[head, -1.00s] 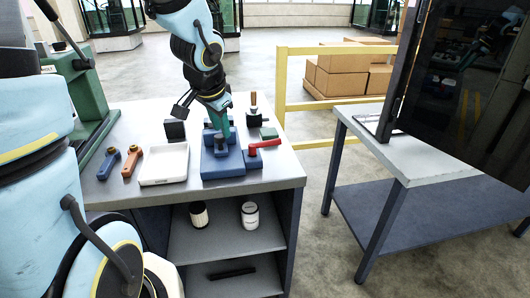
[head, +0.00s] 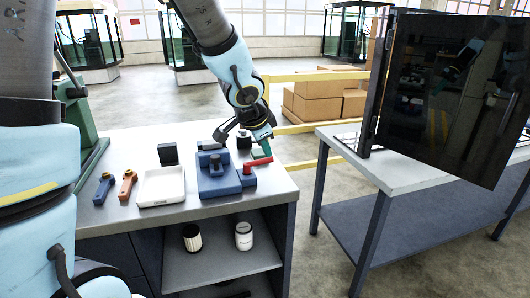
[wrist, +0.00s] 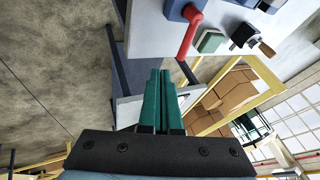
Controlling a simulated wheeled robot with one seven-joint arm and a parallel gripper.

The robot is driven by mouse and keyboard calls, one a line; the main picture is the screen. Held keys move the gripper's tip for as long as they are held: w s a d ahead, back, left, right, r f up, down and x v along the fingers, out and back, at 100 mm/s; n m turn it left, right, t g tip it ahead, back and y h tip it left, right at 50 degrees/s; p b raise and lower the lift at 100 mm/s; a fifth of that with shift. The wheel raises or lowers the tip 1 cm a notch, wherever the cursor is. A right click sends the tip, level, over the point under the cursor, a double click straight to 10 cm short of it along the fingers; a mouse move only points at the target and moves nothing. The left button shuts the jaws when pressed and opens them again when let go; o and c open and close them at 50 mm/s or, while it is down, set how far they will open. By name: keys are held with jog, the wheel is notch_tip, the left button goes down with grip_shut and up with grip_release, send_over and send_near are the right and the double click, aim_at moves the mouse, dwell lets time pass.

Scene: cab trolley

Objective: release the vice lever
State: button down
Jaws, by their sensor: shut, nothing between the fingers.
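The blue vice (head: 218,180) stands near the right end of the grey workbench. Its red lever (head: 258,162) sits on a small blue block at the vice's right side and points right, toward the bench edge. My gripper (head: 266,150) is just above the lever's free end in the head view, its green fingers pointing down. In the wrist view my gripper's fingers (wrist: 160,72) are shut together and empty. The red lever (wrist: 191,35) shows just beyond the fingertips, slightly right.
A white tray (head: 162,199), an orange-handled tool (head: 128,185), a blue-handled tool (head: 104,188) and a black block (head: 168,154) lie left of the vice. A green block (wrist: 210,41) lies near the lever. A yellow rail (head: 300,128) and a second table (head: 400,172) stand to the right.

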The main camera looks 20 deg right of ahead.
aim_at(259, 164)
jog(key=b+x, duration=0.3)
jog(key=x, duration=0.4)
jog(key=shift+f, duration=0.4)
jog(key=w+p, duration=0.2)
jog(key=shift+w+d+r, duration=0.1)
jog(key=shift+w+r, duration=0.05)
jog(key=shift+w, duration=0.2)
jog(key=shift+w+d+f, duration=0.1)
jog(key=shift+w+f, duration=0.15)
jog(key=shift+w, duration=0.4)
jog(key=shift+w+f, duration=0.1)
